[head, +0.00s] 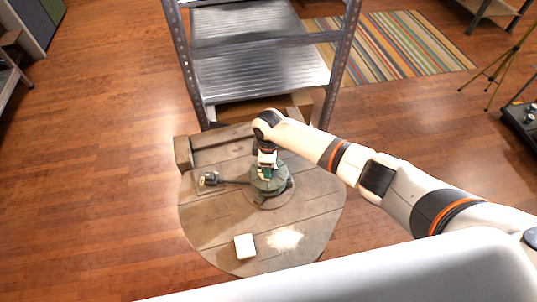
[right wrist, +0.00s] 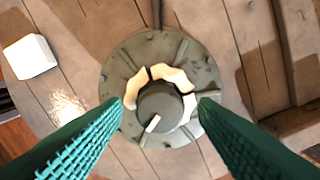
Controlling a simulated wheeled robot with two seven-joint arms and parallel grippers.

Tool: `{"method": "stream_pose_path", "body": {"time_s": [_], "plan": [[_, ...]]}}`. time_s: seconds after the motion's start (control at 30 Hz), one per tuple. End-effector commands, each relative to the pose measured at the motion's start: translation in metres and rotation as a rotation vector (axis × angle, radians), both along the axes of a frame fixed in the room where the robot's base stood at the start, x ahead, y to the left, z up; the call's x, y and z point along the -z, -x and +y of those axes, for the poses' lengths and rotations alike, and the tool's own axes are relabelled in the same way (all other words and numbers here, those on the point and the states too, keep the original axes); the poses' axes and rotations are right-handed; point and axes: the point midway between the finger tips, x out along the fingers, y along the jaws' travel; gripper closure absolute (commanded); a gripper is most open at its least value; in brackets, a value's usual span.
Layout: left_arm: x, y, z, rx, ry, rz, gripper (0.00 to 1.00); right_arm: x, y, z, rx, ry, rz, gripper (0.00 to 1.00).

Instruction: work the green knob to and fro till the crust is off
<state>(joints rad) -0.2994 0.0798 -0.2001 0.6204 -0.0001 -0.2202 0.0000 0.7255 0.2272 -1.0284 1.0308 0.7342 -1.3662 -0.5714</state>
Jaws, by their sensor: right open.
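The knob (right wrist: 158,108) is a round, dull grey-green cap with a white pointer mark, in the middle of the right wrist view. Cream crust (right wrist: 172,77) lies around it in broken pieces, with a gap at the lower left. Knob and crust sit on a round grey-green base (right wrist: 117,82), which in the head view (head: 270,187) stands on the wooden top. My right gripper (right wrist: 162,107) is open above the knob, one teal finger on each side; I cannot tell whether they touch the crust. In the head view the hand (head: 266,165) hides the knob. My left gripper is out of view.
The rounded wooden top (head: 215,222) carries a white block (head: 245,246), a pale powdery patch (head: 285,238) and a small dark fitting (head: 209,179) joined by a rod to the base. A metal shelf rack (head: 262,75) stands close behind. The top's front left is clear.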

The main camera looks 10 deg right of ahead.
Motion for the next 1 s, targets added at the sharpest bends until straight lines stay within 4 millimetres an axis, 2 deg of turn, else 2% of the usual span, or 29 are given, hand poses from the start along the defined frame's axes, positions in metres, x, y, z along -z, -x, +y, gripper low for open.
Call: {"method": "stream_pose_path", "body": {"time_s": [0.3,0.5,0.7,1.0], "plan": [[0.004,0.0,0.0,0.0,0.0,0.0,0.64,-0.064,-0.002,0.0,-0.001,-0.002,-0.007,0.46],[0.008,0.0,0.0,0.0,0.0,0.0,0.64,-0.097,-0.001,0.0,0.0,-0.001,-0.003,0.46],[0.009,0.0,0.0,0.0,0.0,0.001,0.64,-0.111,-0.001,0.0,0.001,0.0,-0.003,0.46],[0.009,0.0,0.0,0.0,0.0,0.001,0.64,-0.112,0.0,0.0,0.001,0.0,-0.002,0.46]]}}
